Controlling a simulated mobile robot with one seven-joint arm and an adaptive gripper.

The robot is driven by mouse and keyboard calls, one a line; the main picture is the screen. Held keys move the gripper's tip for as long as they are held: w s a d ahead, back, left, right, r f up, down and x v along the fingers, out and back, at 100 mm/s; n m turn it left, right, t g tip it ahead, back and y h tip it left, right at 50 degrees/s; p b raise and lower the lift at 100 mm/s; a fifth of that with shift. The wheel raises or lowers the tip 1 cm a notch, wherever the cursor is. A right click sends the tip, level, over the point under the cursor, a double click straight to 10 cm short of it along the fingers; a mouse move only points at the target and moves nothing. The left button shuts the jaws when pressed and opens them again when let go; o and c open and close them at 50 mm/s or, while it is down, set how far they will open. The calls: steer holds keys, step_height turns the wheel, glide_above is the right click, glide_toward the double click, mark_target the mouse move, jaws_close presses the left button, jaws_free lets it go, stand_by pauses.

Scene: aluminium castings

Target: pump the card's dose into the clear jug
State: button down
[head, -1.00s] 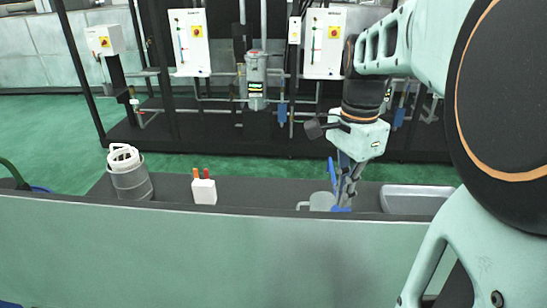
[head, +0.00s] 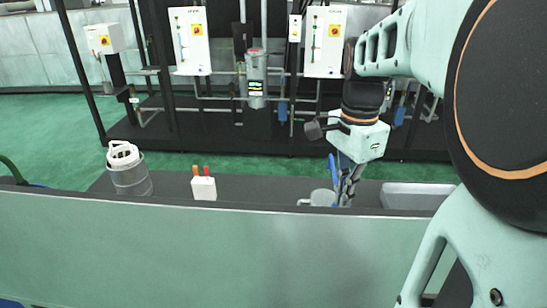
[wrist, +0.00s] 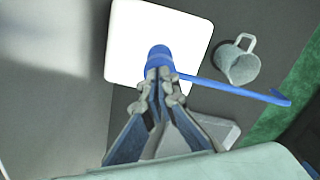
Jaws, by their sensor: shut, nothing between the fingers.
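A white square container (wrist: 125,40) with a blue pump head (wrist: 158,58) stands below my gripper in the wrist view. The pump's long blue spout (wrist: 235,89) runs to the right, its end past the near side of the jug. The clear jug (wrist: 238,65), a greyish cup with a handle, stands right of the container. It also shows in the head view (head: 318,198), left of my gripper (head: 345,203). My gripper (wrist: 160,73) is shut and empty, fingertips at the pump head; contact looks likely but is not certain. No card is readable.
A grey tray (head: 418,187) lies right of my gripper. A pale front panel (head: 200,250) hides the bench's near side.

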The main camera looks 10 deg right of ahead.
steer(key=shift+f+b, duration=0.9)
steer(key=shift+f, duration=0.6)
steer(key=shift+r, duration=0.1)
steer(key=shift+r+p, duration=1.9)
steer(key=shift+r, duration=0.2)
steer(key=shift+r, duration=0.1)
step_height(320, 180, up, 4)
steer(key=p, duration=0.3)
steer(key=shift+p, duration=0.3)
steer(key=shift+r+p, duration=0.3)
steer(key=shift+r, duration=0.55)
steer(key=shift+s, duration=0.1)
